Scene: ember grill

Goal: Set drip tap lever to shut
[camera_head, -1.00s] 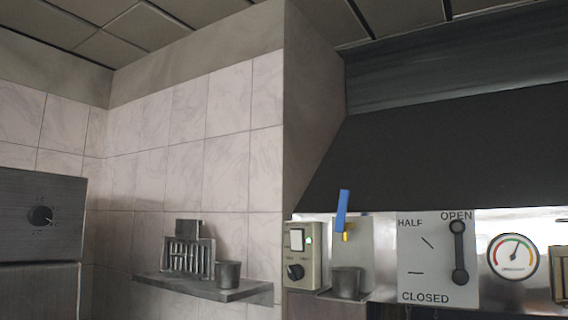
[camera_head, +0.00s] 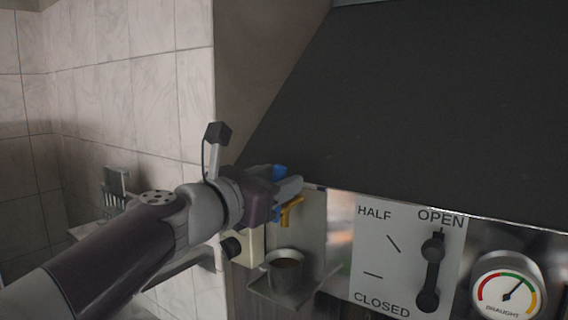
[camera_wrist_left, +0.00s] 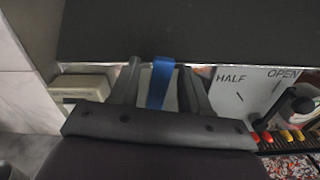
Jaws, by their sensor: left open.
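The drip tap has a blue lever (camera_head: 279,171) and a yellow body (camera_head: 291,212) on a pale plate above a metal cup (camera_head: 284,278). My left gripper (camera_head: 292,186) is at the tap and hides much of the lever in the head view. In the left wrist view the blue lever (camera_wrist_left: 160,82) stands roughly upright between the two open fingers of my left gripper (camera_wrist_left: 167,88). Whether a finger touches it I cannot tell. My right gripper is not in view.
A damper plate (camera_head: 372,258) marked HALF, OPEN and CLOSED has a dark handle (camera_head: 432,272) right of the tap. A draught gauge (camera_head: 508,287) is further right. The dark hood (camera_head: 420,110) slopes above. A switch box (camera_wrist_left: 82,88) sits left of the tap.

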